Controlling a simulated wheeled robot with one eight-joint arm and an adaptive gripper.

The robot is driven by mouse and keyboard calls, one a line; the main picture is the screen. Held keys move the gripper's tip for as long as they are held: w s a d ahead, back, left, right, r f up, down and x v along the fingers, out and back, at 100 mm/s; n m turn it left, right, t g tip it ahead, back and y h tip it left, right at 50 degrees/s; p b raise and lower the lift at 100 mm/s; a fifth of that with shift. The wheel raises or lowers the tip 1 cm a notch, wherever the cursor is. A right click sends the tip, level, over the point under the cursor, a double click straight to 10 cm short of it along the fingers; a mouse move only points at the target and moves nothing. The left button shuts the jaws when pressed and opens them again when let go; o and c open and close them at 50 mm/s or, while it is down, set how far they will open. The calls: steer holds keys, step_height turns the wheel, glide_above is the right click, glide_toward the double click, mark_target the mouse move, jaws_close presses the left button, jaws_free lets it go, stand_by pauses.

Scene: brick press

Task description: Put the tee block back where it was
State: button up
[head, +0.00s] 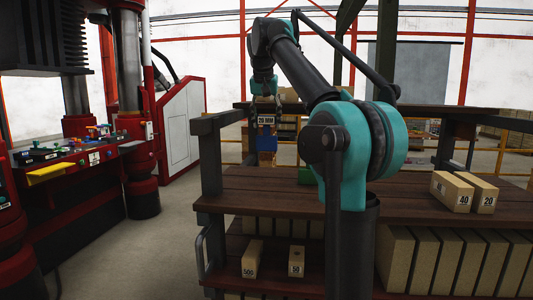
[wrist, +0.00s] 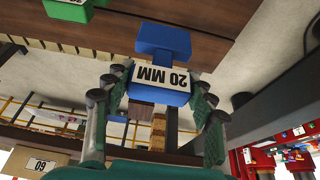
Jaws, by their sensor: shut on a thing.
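The blue tee block (head: 266,143) is in my gripper (head: 265,106), held up at the far left end of the wooden rack in the head view. In the wrist view the tee block (wrist: 162,40) has a wide part with a white label reading 20 MM, upside down, and a narrower stem reaching away. The fingers of my gripper (wrist: 160,98) are shut on its wide part, one on each side. Whether the block touches the wood beyond it cannot be told.
A green block (head: 305,176) is on the wooden rack (head: 250,192), partly behind my arm; it shows in the wrist view (wrist: 72,9). Bricks marked 40 (head: 453,192) and 20 (head: 484,194) stand at right. The red press (head: 80,165) at left carries several coloured pieces.

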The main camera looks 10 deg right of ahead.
mark_target(266, 147)
step_height(266, 147, down, 11)
stand_by(0.5)
steer(key=shift+f, duration=0.1)
steer(key=o, duration=1.3)
steer(key=v, duration=1.2)
steer(key=shift+s, duration=0.1)
